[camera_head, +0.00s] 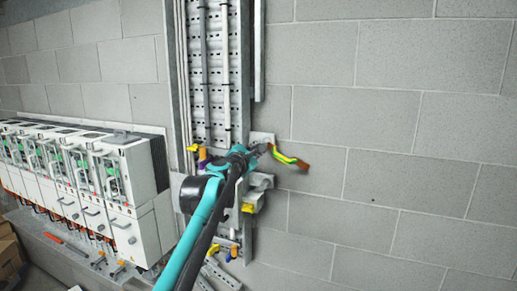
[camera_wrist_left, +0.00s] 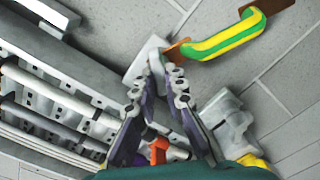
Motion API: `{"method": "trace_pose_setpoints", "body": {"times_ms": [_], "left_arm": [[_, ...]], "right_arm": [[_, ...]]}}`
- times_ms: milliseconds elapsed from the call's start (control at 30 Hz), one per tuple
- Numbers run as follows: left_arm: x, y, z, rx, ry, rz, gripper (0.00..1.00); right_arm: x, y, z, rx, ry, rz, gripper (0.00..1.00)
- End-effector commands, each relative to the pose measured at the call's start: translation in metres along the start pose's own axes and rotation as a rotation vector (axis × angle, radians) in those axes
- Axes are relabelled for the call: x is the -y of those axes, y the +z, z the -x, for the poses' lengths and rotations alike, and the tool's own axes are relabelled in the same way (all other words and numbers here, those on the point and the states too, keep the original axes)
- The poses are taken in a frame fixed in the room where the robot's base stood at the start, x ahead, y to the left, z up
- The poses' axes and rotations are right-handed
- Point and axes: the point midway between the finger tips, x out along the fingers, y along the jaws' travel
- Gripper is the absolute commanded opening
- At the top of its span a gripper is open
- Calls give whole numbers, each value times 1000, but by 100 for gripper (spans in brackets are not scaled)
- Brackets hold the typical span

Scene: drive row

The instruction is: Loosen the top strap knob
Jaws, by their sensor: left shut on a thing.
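A yellow-green strap (camera_head: 288,159) with copper ends lies against the block wall, right of the metal cable ladder. It also shows at the top of the left wrist view (camera_wrist_left: 228,38). My left gripper (camera_head: 264,149) reaches the strap's left end. In the left wrist view its two fingers (camera_wrist_left: 160,62) close together at the tips beside the copper end and a pale plate (camera_wrist_left: 136,68). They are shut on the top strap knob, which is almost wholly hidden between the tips. My right gripper is not in view.
The perforated cable ladder (camera_head: 240,70) with grey conduits rises left of the gripper. A pale fitting with a yellow part (camera_head: 248,208) sits just below. A row of white drive units (camera_head: 135,185) stands at left. The wall at right is clear.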

Motion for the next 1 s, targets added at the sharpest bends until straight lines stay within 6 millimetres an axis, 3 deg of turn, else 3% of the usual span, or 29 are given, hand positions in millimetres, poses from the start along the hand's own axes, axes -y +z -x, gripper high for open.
{"method": "trace_pose_setpoints", "body": {"times_ms": [600,633,700,1000], "left_arm": [[2,0,0,1,-2,42,0],[2,0,0,1,-2,42,16],[2,0,0,1,-2,42,32],[1,0,0,1,-1,41,32]], "right_arm": [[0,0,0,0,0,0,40],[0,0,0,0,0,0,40],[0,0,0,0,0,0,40],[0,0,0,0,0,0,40]]}}
